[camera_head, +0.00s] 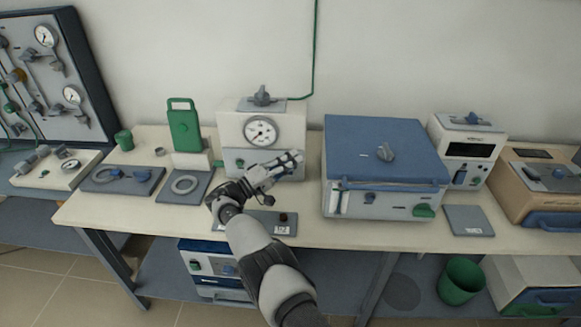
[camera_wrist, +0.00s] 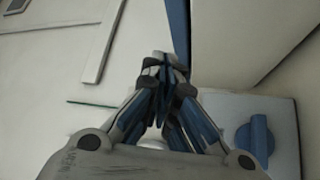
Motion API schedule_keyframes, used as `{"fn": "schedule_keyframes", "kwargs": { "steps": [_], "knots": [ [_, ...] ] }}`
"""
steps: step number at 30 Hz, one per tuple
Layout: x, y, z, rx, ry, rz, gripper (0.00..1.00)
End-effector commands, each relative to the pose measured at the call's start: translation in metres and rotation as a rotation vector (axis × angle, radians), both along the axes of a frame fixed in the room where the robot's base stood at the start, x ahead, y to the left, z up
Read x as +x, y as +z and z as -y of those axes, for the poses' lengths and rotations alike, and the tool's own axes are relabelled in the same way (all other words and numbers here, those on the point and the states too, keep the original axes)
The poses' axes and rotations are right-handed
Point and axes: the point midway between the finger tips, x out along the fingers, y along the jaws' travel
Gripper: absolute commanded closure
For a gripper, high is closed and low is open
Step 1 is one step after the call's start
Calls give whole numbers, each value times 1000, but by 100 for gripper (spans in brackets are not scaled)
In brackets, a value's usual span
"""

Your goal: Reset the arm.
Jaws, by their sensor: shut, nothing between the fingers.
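My gripper (camera_head: 296,158) is stretched out over the bench, in front of the white box with a round gauge (camera_head: 262,143) and just left of the blue-lidded furnace (camera_head: 385,152). Its fingers are together with nothing between them. The wrist view shows the shut fingers (camera_wrist: 165,65) close to the edge of a pale box with a blue strip. A blue knob (camera_wrist: 257,140) shows at the lower right there. My arm hides part of the bench and of a dark plate (camera_head: 284,222) below it.
A green upright holder (camera_head: 184,127) and a grey plate with a ring (camera_head: 186,185) stand left of the gauge box. A white box with a display (camera_head: 468,150) and a tan furnace (camera_head: 545,180) stand right. A green bin (camera_head: 461,281) is below. The bench front (camera_head: 390,236) is clear.

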Motion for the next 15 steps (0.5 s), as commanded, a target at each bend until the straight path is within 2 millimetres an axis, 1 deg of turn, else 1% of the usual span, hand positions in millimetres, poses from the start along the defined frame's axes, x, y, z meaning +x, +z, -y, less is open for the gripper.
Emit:
{"fn": "schedule_keyframes", "kwargs": {
  "steps": [1, 3, 9, 11, 13, 15],
  "knots": [
    [0, -4, -2, 1, 0, 2, 100],
    [0, -4, -4, 1, 0, 2, 100],
    [1, -1, -4, 4, -2, -2, 100],
    [4, 6, -1, 16, -9, -13, 100],
    [9, 17, 9, 44, -25, -43, 100],
    [15, 34, 23, 89, -48, -90, 100]
  ]
}}
